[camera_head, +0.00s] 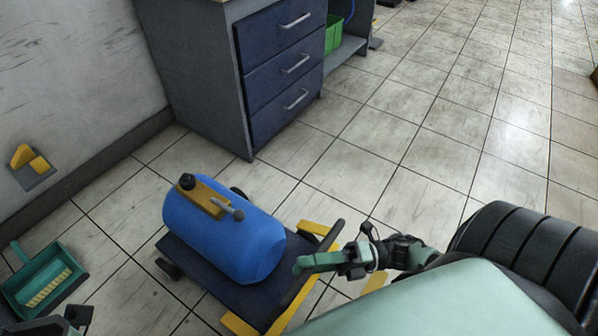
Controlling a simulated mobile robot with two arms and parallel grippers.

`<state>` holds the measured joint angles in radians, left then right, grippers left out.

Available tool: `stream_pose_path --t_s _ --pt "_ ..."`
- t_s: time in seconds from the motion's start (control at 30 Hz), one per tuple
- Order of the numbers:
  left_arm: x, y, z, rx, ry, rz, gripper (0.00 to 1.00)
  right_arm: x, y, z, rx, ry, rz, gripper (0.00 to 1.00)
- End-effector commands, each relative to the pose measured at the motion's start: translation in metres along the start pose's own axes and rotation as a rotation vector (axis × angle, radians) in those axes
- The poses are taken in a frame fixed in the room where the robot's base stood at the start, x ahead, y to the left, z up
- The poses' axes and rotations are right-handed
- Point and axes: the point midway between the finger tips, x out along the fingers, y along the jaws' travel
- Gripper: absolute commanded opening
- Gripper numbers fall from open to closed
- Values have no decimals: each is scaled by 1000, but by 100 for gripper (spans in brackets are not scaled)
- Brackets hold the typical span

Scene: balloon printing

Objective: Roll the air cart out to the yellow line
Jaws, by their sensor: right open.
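The air cart is a blue tank (222,232) lying on a low dark wheeled platform (202,272), with a yellow bracket and dark knob on top. A dark part at the bottom left edge looks like my left gripper (66,320), mostly cut off.
A blue drawer cabinet (281,68) stands behind the cart, with a green bin (333,34) beside it. A green dustpan (44,282) lies at the left near the wall. Open tiled floor (440,130) extends to the upper right.

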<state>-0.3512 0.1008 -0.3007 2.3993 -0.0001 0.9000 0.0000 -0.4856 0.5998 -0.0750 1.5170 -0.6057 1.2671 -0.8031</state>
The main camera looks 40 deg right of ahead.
Motion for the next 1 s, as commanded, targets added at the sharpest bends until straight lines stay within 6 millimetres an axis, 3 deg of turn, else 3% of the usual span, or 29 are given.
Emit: stream_pose_path --t_s 0.2,0.33,1.0 --pt "5 0 -1 0 1 0 0 -38 0 0 1 0 -3 41" --pt "6 0 -1 1 1 0 0 -51 0 0 0 -1 -2 41" --pt "7 -1 -2 3 8 -1 0 -56 0 0 0 0 0 41"
